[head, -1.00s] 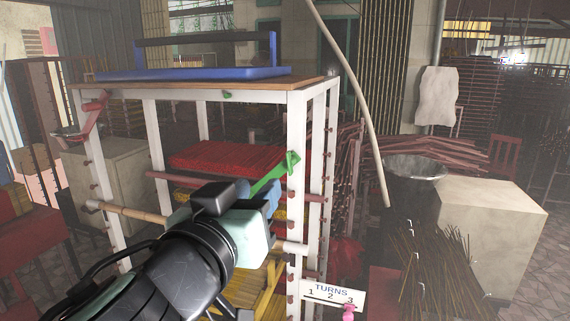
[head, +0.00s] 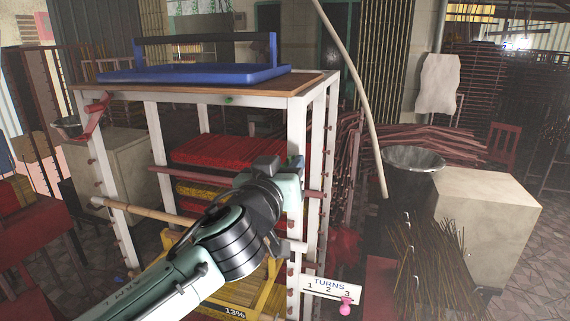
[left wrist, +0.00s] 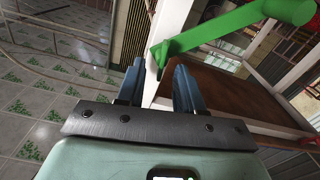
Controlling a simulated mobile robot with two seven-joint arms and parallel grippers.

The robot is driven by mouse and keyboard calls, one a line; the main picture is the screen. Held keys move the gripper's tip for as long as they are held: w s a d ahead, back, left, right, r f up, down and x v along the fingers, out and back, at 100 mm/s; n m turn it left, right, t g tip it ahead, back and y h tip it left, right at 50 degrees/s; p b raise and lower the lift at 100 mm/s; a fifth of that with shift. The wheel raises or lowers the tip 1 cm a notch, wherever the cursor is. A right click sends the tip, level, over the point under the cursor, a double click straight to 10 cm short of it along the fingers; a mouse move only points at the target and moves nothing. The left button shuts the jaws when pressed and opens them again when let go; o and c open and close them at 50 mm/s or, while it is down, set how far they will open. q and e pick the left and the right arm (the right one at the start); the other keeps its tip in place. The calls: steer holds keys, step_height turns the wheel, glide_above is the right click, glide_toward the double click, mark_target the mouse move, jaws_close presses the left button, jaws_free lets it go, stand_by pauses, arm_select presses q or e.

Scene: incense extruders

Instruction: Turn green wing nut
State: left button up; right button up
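The green wing nut (left wrist: 235,28) shows large at the top of the left wrist view, with a long flat wing and a rounded knob. Its wing slopes down left, ending beside the white post. My left gripper (left wrist: 156,66) has its two blue-grey fingers apart, with a clear gap. The wing's lower end is close to the fingertips; I cannot tell whether they touch. My right gripper is not in view.
The white frame has a wooden top (head: 205,88) carrying a blue tray (head: 200,74). A red stack (head: 225,151) lies inside. A "TURNS 1 2 3" sign (head: 330,288) with a pink peg (head: 346,306) is at the lower right. A bamboo pole (head: 150,210) sticks out left.

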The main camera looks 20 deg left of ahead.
arm_select(q)
jaws_close()
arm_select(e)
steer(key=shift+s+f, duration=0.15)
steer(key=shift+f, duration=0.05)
arm_select(q)
steer(key=m, duration=0.6)
steer(key=m+b, duration=0.1)
steer(key=m, duration=0.5)
steer(key=d+f+m, duration=0.1)
steer(key=m, duration=0.5)
steer(key=shift+d+m, duration=0.1)
steer(key=shift+m, duration=0.2)
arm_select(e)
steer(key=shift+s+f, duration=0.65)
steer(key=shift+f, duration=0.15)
